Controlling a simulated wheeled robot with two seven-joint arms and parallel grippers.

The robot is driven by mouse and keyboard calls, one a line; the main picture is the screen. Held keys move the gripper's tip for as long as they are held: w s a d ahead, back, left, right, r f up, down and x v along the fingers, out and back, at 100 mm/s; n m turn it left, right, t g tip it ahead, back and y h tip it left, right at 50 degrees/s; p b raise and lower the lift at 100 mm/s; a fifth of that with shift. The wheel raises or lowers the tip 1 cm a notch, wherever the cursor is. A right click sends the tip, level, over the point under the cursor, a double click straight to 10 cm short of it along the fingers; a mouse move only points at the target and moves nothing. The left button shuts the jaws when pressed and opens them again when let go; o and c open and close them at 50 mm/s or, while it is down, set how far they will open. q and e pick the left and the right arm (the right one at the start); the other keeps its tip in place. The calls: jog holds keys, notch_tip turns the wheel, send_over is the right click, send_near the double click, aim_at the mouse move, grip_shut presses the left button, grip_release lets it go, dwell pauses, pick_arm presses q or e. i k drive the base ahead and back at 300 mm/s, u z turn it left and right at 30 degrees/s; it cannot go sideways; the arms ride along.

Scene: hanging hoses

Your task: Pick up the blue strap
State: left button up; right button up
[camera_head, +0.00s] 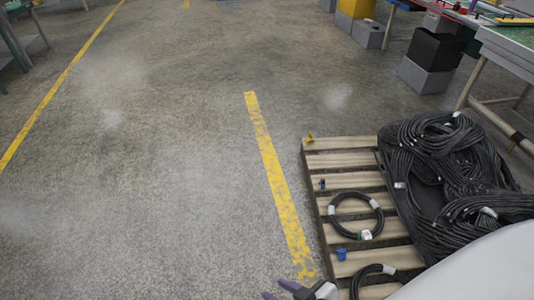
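Two small blue pieces lie along the left side of the wooden pallet (333,160). The nearer blue piece (341,254) is larger and looks like a bundled blue strap. The farther blue piece (322,184) is too small to make out. My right gripper (278,291) shows at the bottom edge, left of the pallet's near end and below and left of the nearer blue piece. Its two purple-grey fingertips are apart with nothing visible between them. It does not touch either blue piece. My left gripper is not in view.
Black coiled hoses (365,216) lie on the pallet, with a large heap of black hoses (440,150) at its right. A small yellow piece (309,138) sits at its far left corner. A workbench (510,50) stands far right. The floor left of the pallet is clear.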

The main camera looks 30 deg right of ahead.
aim_at(322, 182)
jog(key=z, duration=0.35)
jog(key=i, duration=2.15)
jog(key=z, duration=1.5)
jog(key=i, duration=0.85)
